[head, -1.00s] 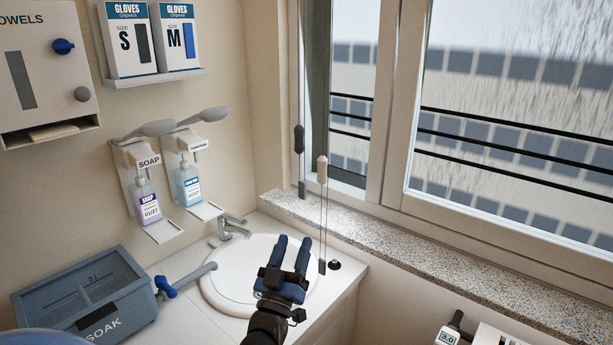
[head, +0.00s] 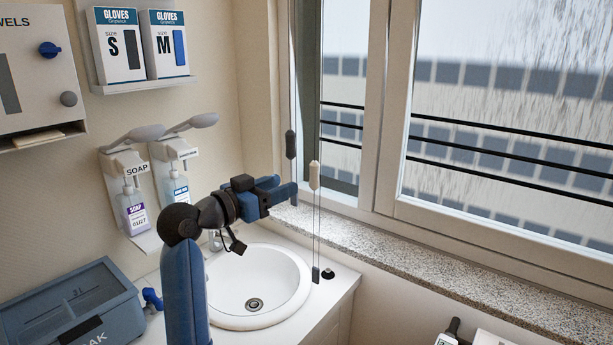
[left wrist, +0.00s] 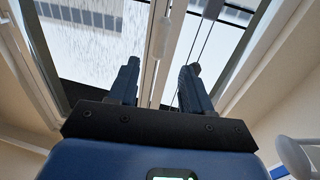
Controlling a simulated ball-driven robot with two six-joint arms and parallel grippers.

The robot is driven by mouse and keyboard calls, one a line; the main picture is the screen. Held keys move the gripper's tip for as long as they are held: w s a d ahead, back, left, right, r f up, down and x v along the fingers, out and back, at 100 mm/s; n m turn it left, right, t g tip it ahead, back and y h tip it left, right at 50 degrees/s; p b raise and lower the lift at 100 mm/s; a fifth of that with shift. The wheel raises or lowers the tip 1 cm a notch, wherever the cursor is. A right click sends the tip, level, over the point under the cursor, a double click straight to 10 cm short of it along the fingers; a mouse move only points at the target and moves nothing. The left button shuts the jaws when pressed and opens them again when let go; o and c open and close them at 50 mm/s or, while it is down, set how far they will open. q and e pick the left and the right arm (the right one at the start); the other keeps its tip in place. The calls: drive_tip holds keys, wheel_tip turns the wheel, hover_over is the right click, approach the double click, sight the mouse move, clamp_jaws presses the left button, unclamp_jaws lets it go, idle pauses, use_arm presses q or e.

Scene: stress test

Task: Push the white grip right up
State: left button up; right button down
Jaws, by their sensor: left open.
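The white grip (head: 314,175) hangs on a thin cord in front of the window frame, with a dark weight (head: 315,275) at the cord's lower end. A dark grip (head: 291,144) hangs to its left, a little higher. My left gripper (head: 291,190) is open and empty, just left of the white grip's cord and slightly below the grip. I cannot tell whether it touches the cord. In the left wrist view the open fingers (left wrist: 162,72) point up toward the window, and a pale rounded shape, apparently the white grip (left wrist: 160,36), shows beyond and between them. My right gripper is not in view.
A round sink (head: 255,285) lies below my left arm. A granite sill (head: 400,247) runs under the window. Soap dispensers (head: 133,205) hang on the wall at left, above a blue soak box (head: 65,310).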

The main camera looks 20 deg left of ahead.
sight(310, 176)
use_arm(q)
drive_tip(key=p+x, duration=0.1)
drive_tip(key=x, duration=0.6)
drive_tip(key=p+x, duration=0.1)
drive_tip(key=x, duration=0.2)
drive_tip(key=shift+w+d+f+p, duration=0.2)
drive_tip(key=shift+w+f+p, duration=0.1)
drive_tip(key=shift+w, duration=0.05)
clamp_jaws()
